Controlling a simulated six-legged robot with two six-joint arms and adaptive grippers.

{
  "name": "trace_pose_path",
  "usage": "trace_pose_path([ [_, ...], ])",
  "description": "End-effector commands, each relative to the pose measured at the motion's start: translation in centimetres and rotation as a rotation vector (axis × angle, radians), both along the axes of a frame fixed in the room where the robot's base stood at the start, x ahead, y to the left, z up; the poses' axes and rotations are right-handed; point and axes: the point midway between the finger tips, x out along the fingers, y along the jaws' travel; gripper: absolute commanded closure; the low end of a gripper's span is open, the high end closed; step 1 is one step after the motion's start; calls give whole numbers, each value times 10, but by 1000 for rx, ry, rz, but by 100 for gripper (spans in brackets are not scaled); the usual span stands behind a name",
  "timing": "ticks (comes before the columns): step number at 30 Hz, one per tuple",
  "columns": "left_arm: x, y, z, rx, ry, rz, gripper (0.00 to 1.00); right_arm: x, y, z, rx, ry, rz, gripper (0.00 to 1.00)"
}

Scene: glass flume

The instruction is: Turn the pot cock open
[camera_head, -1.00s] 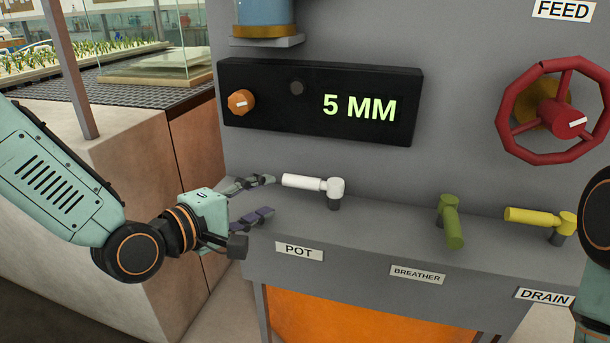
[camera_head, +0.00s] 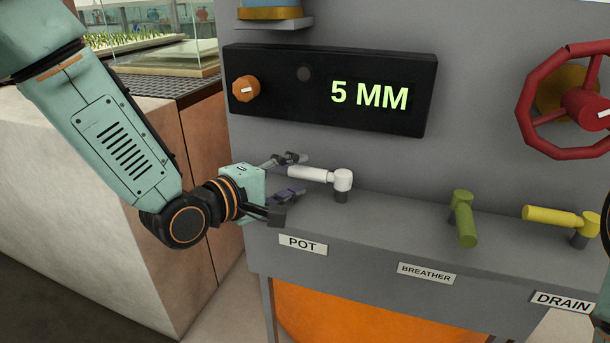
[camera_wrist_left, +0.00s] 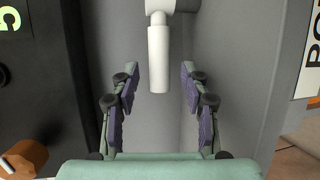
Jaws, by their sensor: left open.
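The pot cock (camera_head: 318,175) is a white lever on a short dark stem above the POT label (camera_head: 303,244). Its handle points left along the ledge. My left gripper (camera_head: 292,176) is open at the free end of the handle. In the left wrist view, the white handle (camera_wrist_left: 159,58) comes down between the two fingertips of the left gripper (camera_wrist_left: 159,78), with a gap on each side. Neither finger appears to touch it. My right gripper is not in view.
A green breather cock (camera_head: 463,218) and a yellow drain cock (camera_head: 560,219) stand to the right on the ledge. Above is a black panel (camera_head: 290,115) reading 5 MM with an orange knob (camera_head: 246,88). A red handwheel (camera_head: 530,110) is at the upper right.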

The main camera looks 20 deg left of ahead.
Motion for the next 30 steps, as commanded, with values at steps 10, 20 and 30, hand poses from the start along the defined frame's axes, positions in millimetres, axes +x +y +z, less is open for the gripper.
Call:
trace_pose_path([
  [10, 28, -14, -6, 1, -2, -2, 54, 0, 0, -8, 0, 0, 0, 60],
  [20, 30, -15, -5, -1, -1, -1, 54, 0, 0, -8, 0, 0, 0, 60],
  [30, 30, -14, -5, -1, -1, -1, 81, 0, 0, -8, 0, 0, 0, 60],
])
